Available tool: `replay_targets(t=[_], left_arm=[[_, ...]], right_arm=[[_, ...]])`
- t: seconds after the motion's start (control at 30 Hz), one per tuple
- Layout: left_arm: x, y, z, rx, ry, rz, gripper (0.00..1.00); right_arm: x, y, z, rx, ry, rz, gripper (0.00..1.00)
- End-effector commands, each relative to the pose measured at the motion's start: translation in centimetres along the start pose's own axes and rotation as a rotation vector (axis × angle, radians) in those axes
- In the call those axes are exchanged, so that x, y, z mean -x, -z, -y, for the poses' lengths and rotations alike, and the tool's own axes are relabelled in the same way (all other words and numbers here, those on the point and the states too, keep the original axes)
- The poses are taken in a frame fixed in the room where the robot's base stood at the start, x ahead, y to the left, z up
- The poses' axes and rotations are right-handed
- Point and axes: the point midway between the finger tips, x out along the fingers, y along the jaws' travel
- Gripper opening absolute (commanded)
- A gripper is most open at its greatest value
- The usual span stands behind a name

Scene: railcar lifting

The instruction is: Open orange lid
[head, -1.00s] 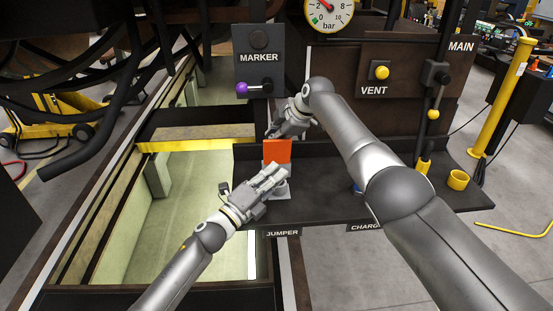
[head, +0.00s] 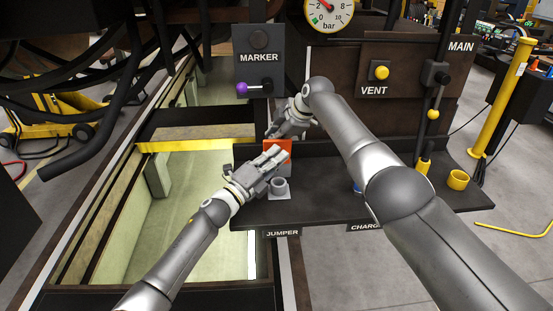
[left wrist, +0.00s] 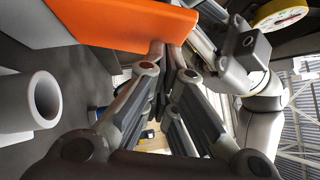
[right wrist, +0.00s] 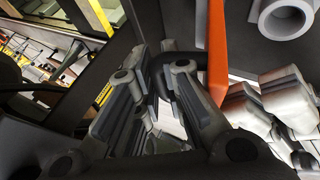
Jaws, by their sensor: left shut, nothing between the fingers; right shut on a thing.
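The orange lid (head: 284,144) stands raised behind a grey round socket (head: 279,186) on the dark shelf above the JUMPER label. My left gripper (head: 280,152) is shut and empty, its fingertips in front of the lid and hiding part of it. In the left wrist view the lid (left wrist: 120,18) lies right by the fingertips; contact is unclear. The socket's open mouth (left wrist: 44,98) is at the left there. My right gripper (head: 272,133) is behind the lid, shut on a dark curved piece (right wrist: 158,72). The lid shows edge-on (right wrist: 217,50) beside its fingers.
The MARKER panel (head: 259,72) with a purple-knobbed lever (head: 242,88) is above the grippers. The VENT panel (head: 372,105) is to the right, behind my right arm. A yellow cup (head: 458,180) stands at the shelf's right end. An open pit (head: 190,200) lies left of the shelf.

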Motion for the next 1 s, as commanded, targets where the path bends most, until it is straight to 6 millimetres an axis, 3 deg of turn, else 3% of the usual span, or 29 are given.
replay_targets(t=[0.03,0.3,0.33,0.4,1.0], left_arm=[[-0.34,-0.32,0.19,-0.001,0.002,0.000,0.00],[-0.44,-0.50,0.24,0.000,0.002,0.003,0.00],[-0.44,-0.51,0.25,0.000,0.001,0.003,0.00],[-0.45,-0.54,0.27,0.000,0.001,0.004,0.00],[-0.44,-0.86,0.29,0.000,0.000,0.009,0.00]], right_arm=[[0.61,0.01,-1.29,-0.003,-0.042,-0.001,0.00],[0.61,0.12,-1.29,-0.002,-0.042,-0.002,0.00],[0.61,0.13,-1.29,-0.002,-0.042,-0.002,0.13],[0.58,0.18,-1.28,-0.002,-0.042,-0.003,0.19],[0.44,0.43,-0.72,-0.002,-0.029,-0.011,0.19]])
